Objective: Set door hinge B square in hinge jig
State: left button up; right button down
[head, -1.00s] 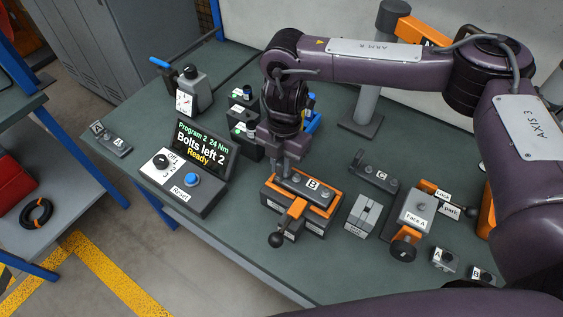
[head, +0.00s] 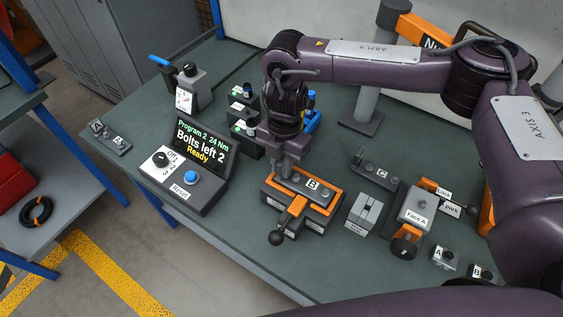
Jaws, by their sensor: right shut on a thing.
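Door hinge B (head: 322,193) is a dark plate with a white B label and round studs. It lies in the top of the hinge jig (head: 327,217), a dark block with orange edges and an orange clamp arm ending in a black ball knob. Along the jig the hinge looks lined up, but I cannot tell whether it is fully seated. My right gripper (head: 285,175) points down at the hinge's left end and is shut on it; the fingertips are partly hidden. My left gripper is not in view.
Left of the jig stands a controller (head: 190,175) reading "Bolts left 2, Ready". Right of it are a small grey block (head: 364,214), hinge C (head: 377,174) and the Face A fixture (head: 416,211). Hinge A (head: 110,137) lies at the far left. Bench is clear in front.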

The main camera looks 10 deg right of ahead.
jog(key=c, duration=1.3)
grip_release()
jog(key=shift+o, duration=0.2)
jog(key=shift+r+p, duration=3)
jog(key=shift+r, duration=0.55)
jog(key=shift+s+f, duration=0.1)
